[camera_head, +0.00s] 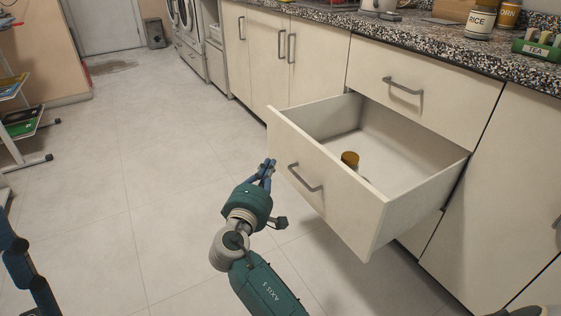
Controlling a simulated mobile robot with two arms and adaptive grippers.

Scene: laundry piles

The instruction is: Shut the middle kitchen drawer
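The middle kitchen drawer (325,190) is cream with a grey bar handle (304,178). It is pulled far out below a shut upper drawer (425,88). A small brown-topped item (350,159) stands inside it. My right gripper (268,167) is just left of the drawer front, near its left edge. Its blue fingers look close together with nothing seen between them. I cannot tell whether they touch the drawer front. My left arm shows at the lower left edge; its gripper is out of the picture.
The speckled countertop (440,38) holds a rice jar (481,20) and a green rack (540,45). Cream cabinets (270,60) and washing machines (185,12) line the back. A shelf rack (20,120) stands at left. The tiled floor (150,150) between is clear.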

